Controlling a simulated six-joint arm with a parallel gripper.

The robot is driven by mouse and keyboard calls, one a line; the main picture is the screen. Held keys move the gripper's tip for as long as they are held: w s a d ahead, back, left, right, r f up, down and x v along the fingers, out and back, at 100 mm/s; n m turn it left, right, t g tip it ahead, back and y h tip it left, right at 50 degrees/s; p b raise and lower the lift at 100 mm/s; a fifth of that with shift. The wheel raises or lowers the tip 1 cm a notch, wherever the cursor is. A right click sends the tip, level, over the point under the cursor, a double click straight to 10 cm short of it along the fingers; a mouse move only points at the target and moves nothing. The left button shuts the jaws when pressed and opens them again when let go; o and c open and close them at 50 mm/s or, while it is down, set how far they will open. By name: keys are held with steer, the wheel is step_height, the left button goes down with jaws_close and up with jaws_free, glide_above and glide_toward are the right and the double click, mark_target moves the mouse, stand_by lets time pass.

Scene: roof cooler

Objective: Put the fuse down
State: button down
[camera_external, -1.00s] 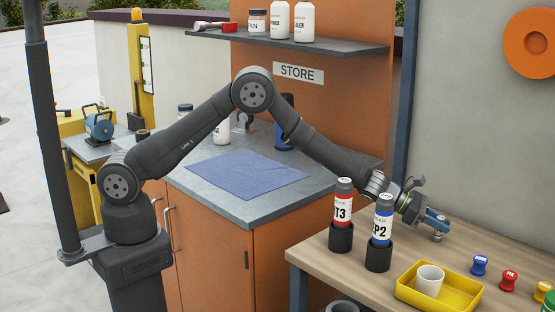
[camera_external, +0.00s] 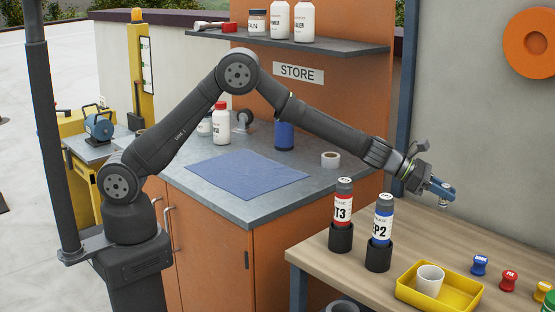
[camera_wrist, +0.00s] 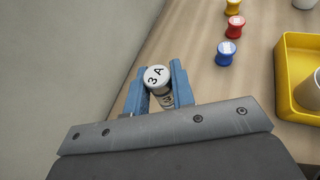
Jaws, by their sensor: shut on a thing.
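The fuse (camera_wrist: 157,78) is a small white cylinder marked "3 A" on its end face. My gripper (camera_wrist: 157,90) is shut on it; the blue fingers lie on both sides of it in the wrist view. In the external view, my gripper (camera_external: 443,193) is raised above the back of the wooden bench, behind and to the right of the bottle marked EP2 (camera_external: 382,223). The fuse is too small there to make out well. In the wrist view it appears clear of the bench top.
The bench (camera_external: 330,260) holds a red-banded bottle (camera_external: 343,208) in a dark cup, a yellow tray (camera_external: 465,297) with a white cup (camera_external: 429,280), and blue (camera_external: 479,265), red (camera_external: 508,280) and yellow spools. Bare wood lies behind the tray. A grey wall (camera_external: 480,130) stands behind.

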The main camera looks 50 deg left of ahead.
steer(key=s+a+r+m+g, duration=0.1)
steer(key=s+a+m+g, duration=0.15)
steer(key=a, duration=1.25)
steer(key=shift+m+g+h, duration=0.25)
steer(key=shift+g+h, duration=0.2)
steer(key=shift+h, duration=0.05)
steer(key=f, duration=0.4)
steer(key=a+f, duration=0.1)
steer(key=shift+w+f, duration=0.25)
steer(key=shift+f, duration=2.25)
steer(key=shift+f, duration=0.15)
steer(key=c, duration=1.2)
jaws_free()
steer(key=shift+c, duration=0.2)
